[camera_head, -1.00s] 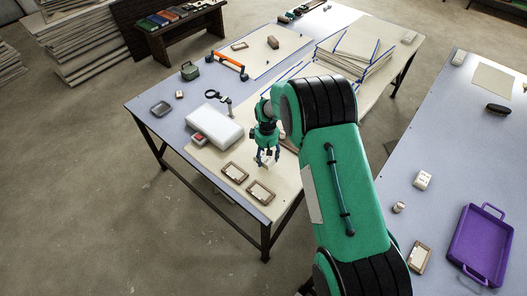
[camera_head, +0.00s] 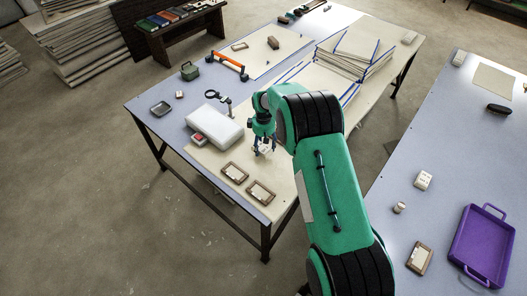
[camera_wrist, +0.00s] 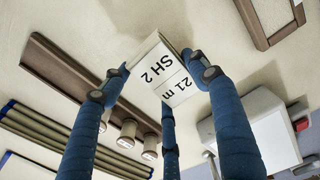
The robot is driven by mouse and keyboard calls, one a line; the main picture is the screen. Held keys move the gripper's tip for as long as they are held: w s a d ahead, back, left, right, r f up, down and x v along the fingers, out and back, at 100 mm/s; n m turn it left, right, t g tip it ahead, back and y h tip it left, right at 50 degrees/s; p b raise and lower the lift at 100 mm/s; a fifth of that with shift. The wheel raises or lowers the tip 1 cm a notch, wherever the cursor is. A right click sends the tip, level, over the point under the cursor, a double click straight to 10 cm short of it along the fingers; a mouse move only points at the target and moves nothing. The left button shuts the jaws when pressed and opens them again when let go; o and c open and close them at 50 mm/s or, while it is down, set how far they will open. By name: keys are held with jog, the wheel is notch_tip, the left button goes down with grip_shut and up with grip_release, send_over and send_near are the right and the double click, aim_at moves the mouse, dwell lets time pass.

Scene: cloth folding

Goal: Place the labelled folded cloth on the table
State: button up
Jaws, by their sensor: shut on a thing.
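The labelled folded cloth (camera_wrist: 160,72) is a small pale block with black print reading "SH 2" and "21 m" in the wrist view. My gripper (camera_wrist: 157,88) is shut on it, with blue fingers around its sides. In the head view my gripper (camera_head: 264,147) points down over the near part of the table (camera_head: 150,98), with the cloth (camera_head: 265,150) small and white between the fingertips. Beige sheeting lies beneath it. I cannot tell whether the cloth touches that surface.
Blue-edged sheets (camera_head: 353,58) are stacked behind. A purple tray (camera_head: 480,245) is on the right table (camera_head: 445,130).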

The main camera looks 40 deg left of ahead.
aim_at(264, 151)
jog(key=shift+f, duration=1.75)
jog(key=shift+f+b, duration=0.15)
jog(key=shift+b, duration=0.2)
jog(key=o, duration=1.1)
jog(key=shift+o, duration=0.2)
notch_tip(264, 151, up, 12)
jog(key=shift+r+p, duration=0.15)
jog(key=shift+p, duration=0.6)
jog(key=shift+d, duration=0.1)
